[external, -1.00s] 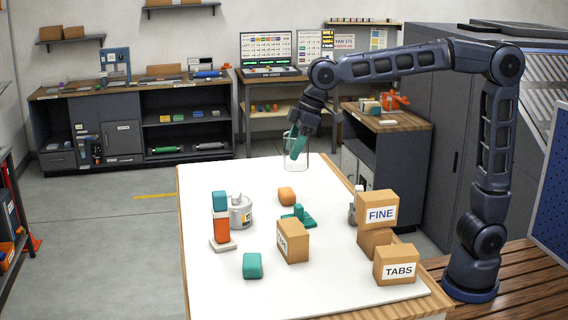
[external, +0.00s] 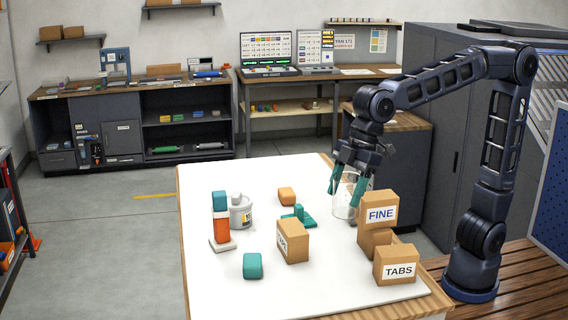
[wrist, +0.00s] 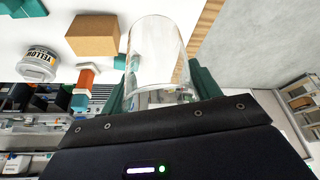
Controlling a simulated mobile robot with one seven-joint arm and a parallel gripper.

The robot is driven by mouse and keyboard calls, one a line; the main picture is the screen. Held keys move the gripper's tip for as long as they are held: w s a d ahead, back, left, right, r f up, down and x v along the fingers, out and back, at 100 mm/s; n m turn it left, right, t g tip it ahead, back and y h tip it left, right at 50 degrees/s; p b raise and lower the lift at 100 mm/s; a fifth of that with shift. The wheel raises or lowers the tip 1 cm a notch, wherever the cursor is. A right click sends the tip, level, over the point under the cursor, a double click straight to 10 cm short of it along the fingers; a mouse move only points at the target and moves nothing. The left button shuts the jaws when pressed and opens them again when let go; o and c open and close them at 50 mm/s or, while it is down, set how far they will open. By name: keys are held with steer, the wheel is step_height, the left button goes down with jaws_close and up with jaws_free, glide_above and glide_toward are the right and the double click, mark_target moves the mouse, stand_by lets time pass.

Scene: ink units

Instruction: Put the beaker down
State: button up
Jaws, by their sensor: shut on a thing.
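The clear glass beaker (external: 345,207) is held between the teal fingers of my gripper (external: 348,186), over the right side of the white table top (external: 215,285). Its lower end is close to the table surface; I cannot tell whether it touches. In the wrist view the beaker (wrist: 157,50) extends out between the fingers of my gripper (wrist: 160,88), one on each side of it.
Just right of the beaker stand stacked cartons, with a FINE box (external: 380,212) on top and a TABS box (external: 396,265) in front. Left are a teal bracket (external: 299,216), a carton (external: 292,242), an orange block (external: 286,196) and a can (external: 241,212).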

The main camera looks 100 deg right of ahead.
step_height(320, 180, down, 17)
steer(key=shift+f, duration=0.1)
stand_by(0.5)
steer(key=shift+f, duration=0.1)
steer(key=o, duration=1)
steer(key=v, duration=1.2)
